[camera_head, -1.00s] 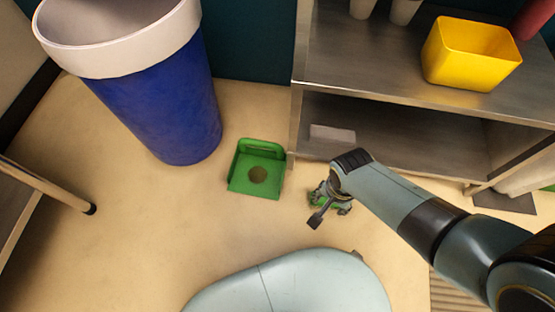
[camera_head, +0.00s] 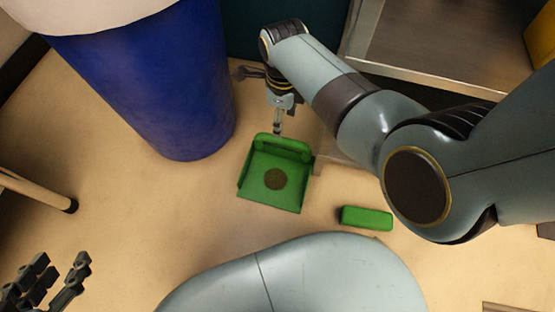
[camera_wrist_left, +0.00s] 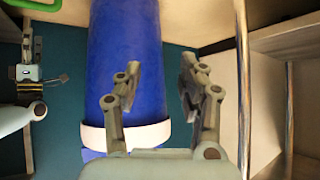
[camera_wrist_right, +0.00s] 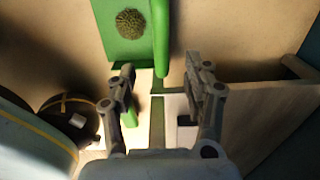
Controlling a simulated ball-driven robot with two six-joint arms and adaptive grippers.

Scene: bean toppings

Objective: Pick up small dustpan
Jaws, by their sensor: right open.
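The green dustpan (camera_head: 258,187) lies on the floor with a round brown pile (camera_head: 275,179) in its pan. My right gripper (camera_head: 278,128) points down at the dustpan's raised back edge. In the right wrist view its fingers (camera_wrist_right: 160,72) are open, with part of the green dustpan (camera_wrist_right: 101,18) ahead of them. A green strip shows between and below the fingertips; whether they touch it I cannot tell. My left gripper (camera_head: 48,285) is at the lower left of the head view, away from the dustpan. In the left wrist view its fingers (camera_wrist_left: 160,75) are open and empty.
A blue bin (camera_head: 160,85) with a pale rim stands left of the dustpan. A green block (camera_head: 366,218) lies on the floor to its right. A metal shelf (camera_head: 430,75) stands at the upper right. Floor between the bin and the left gripper is clear.

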